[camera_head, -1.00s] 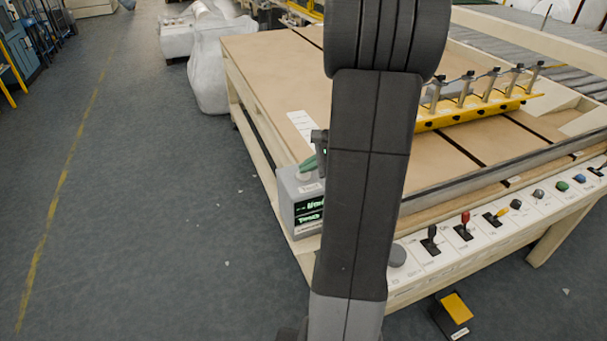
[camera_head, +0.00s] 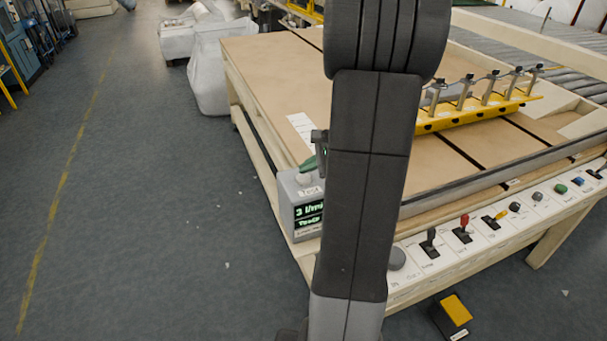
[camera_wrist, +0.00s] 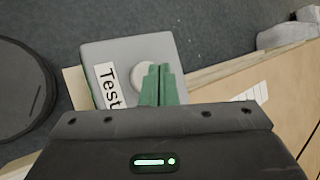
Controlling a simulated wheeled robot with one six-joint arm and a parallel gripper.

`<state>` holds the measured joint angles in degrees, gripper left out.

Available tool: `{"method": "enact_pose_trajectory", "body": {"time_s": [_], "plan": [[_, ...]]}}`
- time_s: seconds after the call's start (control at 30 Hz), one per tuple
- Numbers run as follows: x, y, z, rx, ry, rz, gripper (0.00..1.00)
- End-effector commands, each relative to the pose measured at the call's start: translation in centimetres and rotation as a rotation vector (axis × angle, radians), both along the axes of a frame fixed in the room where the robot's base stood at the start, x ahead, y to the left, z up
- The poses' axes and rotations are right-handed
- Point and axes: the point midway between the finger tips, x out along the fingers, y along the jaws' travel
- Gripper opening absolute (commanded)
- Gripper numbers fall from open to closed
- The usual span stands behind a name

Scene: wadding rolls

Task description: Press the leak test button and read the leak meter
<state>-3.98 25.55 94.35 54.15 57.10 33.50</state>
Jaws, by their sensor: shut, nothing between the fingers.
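The leak meter (camera_head: 308,218) is a grey box at the near left corner of the table. Its display shows green text that reads "3 l/min", with a second line below partly hidden by my arm. On its top is a round whitish button (camera_wrist: 144,78) beside a label reading "Test" in the wrist view. My gripper (camera_wrist: 160,72) is shut and empty, its green fingertips over the button's edge. I cannot tell for sure whether they touch it. In the head view the fingers (camera_head: 310,165) show just above the box, partly behind my arm.
The wooden table (camera_head: 270,75) carries a yellow bar (camera_head: 480,110) with several upright clamps. A control panel (camera_head: 470,238) with levers and knobs runs along its front edge. A pedal (camera_head: 455,309) lies on the floor below.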

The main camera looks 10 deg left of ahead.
Motion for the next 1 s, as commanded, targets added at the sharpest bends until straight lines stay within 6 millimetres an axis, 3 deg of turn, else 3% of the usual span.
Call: {"method": "enact_pose_trajectory", "body": {"time_s": [0.47, 1.0], "plan": [[0.0, 0.0, 0.8, 0.001, -0.001, -0.001, 0.00], [0.0, 0.0, 5.5, 0.001, 0.000, 0.000, 0.00]]}}
